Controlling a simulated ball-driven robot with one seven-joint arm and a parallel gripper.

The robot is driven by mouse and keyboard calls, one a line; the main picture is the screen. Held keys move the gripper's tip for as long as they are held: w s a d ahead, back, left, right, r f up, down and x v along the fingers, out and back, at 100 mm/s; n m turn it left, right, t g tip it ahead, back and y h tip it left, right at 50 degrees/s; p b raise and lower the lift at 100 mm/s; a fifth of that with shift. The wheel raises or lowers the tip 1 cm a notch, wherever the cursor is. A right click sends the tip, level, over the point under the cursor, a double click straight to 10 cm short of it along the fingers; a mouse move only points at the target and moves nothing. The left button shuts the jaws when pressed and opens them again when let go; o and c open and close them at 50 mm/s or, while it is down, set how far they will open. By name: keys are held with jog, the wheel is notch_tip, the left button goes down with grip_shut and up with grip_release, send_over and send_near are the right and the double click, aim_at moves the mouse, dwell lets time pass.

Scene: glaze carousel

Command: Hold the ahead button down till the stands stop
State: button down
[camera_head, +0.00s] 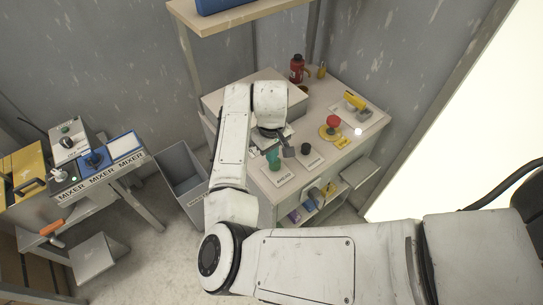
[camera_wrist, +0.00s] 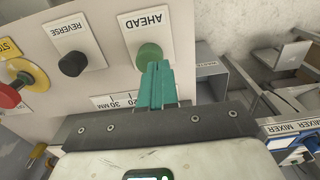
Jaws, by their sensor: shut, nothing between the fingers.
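The green ahead button (camera_wrist: 149,54) sits on a white plate lettered AHEAD in the wrist view. My gripper (camera_wrist: 157,68) is shut, its teal fingers together and empty. Its fingertips overlap the lower edge of the button in that view; I cannot tell whether they touch it or press it in. In the head view my gripper (camera_head: 273,156) is over the plate on the near left part of the bench top, and the button cannot be told apart from the fingers. No turning stands can be made out.
Beside it are the black reverse button (camera_wrist: 73,63) and the red stop button (camera_head: 333,121) on yellow. A yellow-handled device (camera_head: 355,101), a lit white lamp (camera_head: 358,131) and a red flask (camera_head: 296,68) are farther back. A grey bin (camera_head: 180,172) and mixer table (camera_head: 100,170) stand left.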

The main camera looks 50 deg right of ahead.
aim_at(273, 166)
jog(key=shift+f, duration=1)
jog(key=shift+f, duration=0.9)
jog(key=shift+s+a+f, duration=0.1)
jog(key=shift+s+f, duration=0.1)
jog(key=shift+f, duration=0.25)
jog(key=shift+f+b, duration=0.1)
jog(key=shift+b, duration=0.2)
dwell(2.0)
dwell(2.6)
jog(key=shift+r+p, duration=0.6)
notch_tip(273, 166, up, 15)
jog(key=p, duration=0.2)
jog(key=shift+w+f, duration=0.2)
jog(key=shift+w, duration=0.15)
